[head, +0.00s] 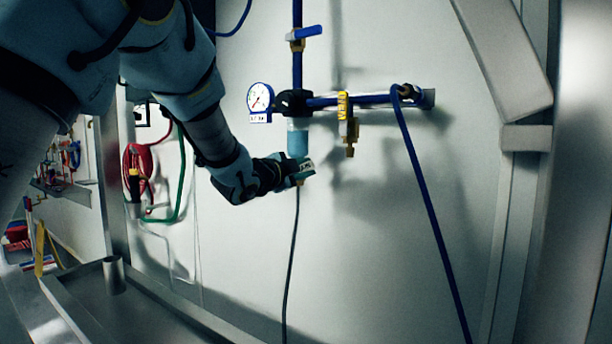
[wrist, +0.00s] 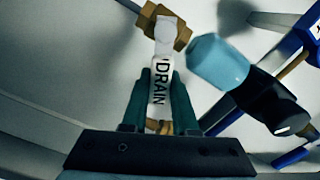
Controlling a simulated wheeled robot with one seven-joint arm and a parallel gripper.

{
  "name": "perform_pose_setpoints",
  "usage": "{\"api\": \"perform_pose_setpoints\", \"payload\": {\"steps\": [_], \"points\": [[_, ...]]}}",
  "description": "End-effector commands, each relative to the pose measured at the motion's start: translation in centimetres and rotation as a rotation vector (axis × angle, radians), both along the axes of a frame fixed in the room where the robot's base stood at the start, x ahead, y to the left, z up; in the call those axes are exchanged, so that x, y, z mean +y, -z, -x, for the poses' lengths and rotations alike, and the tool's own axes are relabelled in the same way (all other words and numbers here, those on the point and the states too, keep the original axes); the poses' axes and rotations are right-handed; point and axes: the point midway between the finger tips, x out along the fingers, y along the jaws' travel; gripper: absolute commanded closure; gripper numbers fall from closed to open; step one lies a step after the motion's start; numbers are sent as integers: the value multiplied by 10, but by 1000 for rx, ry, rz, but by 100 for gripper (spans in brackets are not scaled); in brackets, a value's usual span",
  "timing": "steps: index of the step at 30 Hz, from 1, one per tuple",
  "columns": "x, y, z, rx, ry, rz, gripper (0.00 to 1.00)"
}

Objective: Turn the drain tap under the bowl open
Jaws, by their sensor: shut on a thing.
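The drain tap has a white handle lettered DRAIN (wrist: 160,85) and a brass body (wrist: 169,33) in the wrist view. My gripper (wrist: 164,78) has its two green fingers along either side of the handle, shut on it. In the head view, my gripper (head: 292,172) is just below the pale blue bowl (head: 298,143), with part of the white label (head: 309,167) showing beside the fingers. The bowl also shows right of the handle in the wrist view (wrist: 218,62). Most of the tap body is hidden in the head view.
A pressure gauge (head: 260,97) sits left of the bowl's dark head. A yellow-handled valve (head: 343,106) hangs to the right, and a blue-handled valve (head: 305,33) is above. A blue hose (head: 425,190) runs down the right. A dark thin hose (head: 290,265) hangs below the tap.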

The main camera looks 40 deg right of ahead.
Motion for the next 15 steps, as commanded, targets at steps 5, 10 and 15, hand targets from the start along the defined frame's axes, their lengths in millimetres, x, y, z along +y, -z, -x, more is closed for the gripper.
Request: {"api": "perform_pose_setpoints", "payload": {"steps": [5, 10, 15], "points": [[1, -2, -2, 50, -1, 14, 100], [1, -3, -2, 67, -2, 17, 100], [1, -3, -2, 68, -2, 17, 100]]}}
